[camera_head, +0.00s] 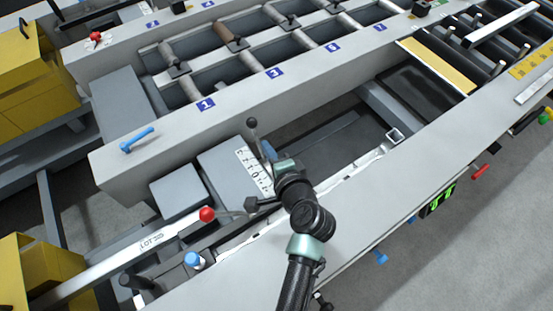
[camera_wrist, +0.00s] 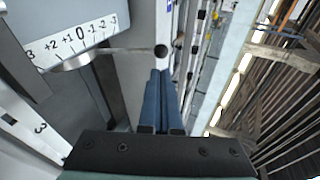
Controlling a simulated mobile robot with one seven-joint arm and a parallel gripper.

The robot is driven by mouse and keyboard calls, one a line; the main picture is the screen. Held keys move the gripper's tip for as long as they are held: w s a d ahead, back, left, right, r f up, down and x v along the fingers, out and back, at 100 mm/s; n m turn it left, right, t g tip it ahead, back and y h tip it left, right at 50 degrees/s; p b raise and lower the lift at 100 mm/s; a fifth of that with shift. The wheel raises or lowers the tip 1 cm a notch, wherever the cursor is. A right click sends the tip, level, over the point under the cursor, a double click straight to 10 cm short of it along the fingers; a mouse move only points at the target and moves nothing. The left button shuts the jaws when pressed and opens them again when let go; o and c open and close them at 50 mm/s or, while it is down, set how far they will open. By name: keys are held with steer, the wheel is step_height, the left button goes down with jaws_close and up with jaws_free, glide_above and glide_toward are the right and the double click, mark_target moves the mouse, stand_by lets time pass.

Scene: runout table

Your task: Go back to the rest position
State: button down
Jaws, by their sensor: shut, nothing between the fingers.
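My gripper (camera_head: 267,148) shows in the head view over the inner well of the runout table, beside a white scale plate (camera_head: 254,172). In the wrist view its two blue fingers (camera_wrist: 160,75) lie together, shut with nothing between them. A lever with a black ball knob (camera_head: 252,122) stands just left of the fingers in the head view. In the wrist view the black knob (camera_wrist: 161,51) appears just beyond the fingertips; I cannot tell whether they touch. The scale plate (camera_wrist: 75,38) carries numbers around 0.
A red-knobbed lever (camera_head: 207,214) and a blue-capped post (camera_head: 193,260) stand left of my arm. A blue handle (camera_head: 137,140) sits on the grey frame. Numbered rollers (camera_head: 228,35) lie behind. A green display (camera_head: 438,201) is on the right side. The frame's long rail runs close under my arm.

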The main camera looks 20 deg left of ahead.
steer(key=v, duration=0.5)
steer(key=w+d+r+n+t+h+p, duration=0.1)
steer(key=w+d+r+n+t+h, duration=0.2)
steer(key=r, duration=1.3)
steer(key=w+d+r+n+t, duration=0.3)
steer(key=w+r+n+t, duration=0.15)
steer(key=r, duration=1.25)
steer(key=s+d+r+t+h, duration=0.1)
steer(key=s+r+t+h, duration=0.1)
steer(key=r, duration=0.7)
steer(key=s+d+r+n+t+h, duration=0.1)
steer(key=s+d+r+t, duration=0.1)
steer(key=s+r+t, duration=0.2)
steer(key=s+d+r+n+t+h, duration=0.1)
steer(key=s+r+t, duration=0.3)
steer(key=r, duration=1)
steer(key=s+d+h, duration=0.1)
steer(key=s, duration=0.2)
steer(key=shift+s+d+r+h+p, duration=0.2)
steer(key=shift+s+h+p, duration=0.05)
steer(key=shift+h+p, duration=0.05)
